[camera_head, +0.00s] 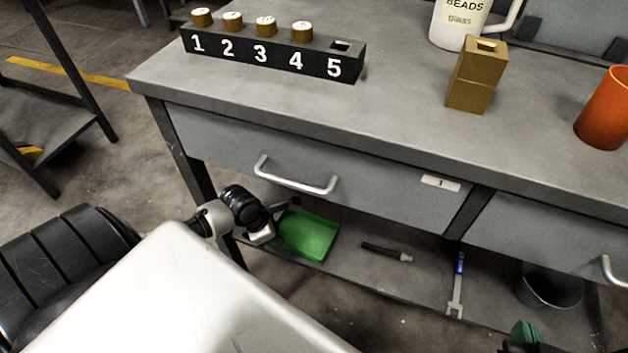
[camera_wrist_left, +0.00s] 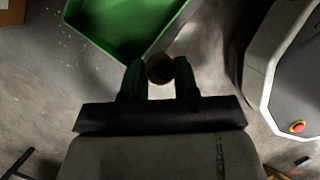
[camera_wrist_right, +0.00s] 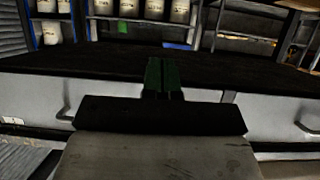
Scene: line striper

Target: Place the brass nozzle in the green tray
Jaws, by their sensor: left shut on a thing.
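The green tray (camera_head: 309,236) lies on the low shelf under the bench; it also shows at the top of the left wrist view (camera_wrist_left: 110,25). My left gripper (camera_wrist_left: 160,80) is shut on a round, dark brass piece, the brass nozzle (camera_wrist_left: 159,68), seen end-on between its green fingers. In that view the nozzle appears just beside the tray's near corner; its height relative to the rim is unclear. In the head view my left wrist is at the tray's left side and the nozzle is hidden. My right gripper (camera_wrist_right: 163,77) has its green fingers together, with nothing between them.
On the bench stand a black numbered rack (camera_head: 270,58) with brass caps in slots 1 to 4 and slot 5 empty, a brass block (camera_head: 476,76), a white mug (camera_head: 458,22) and an orange cup (camera_head: 606,110). A dark tool (camera_head: 386,252) and a blue-handled wrench (camera_head: 457,285) lie right of the tray.

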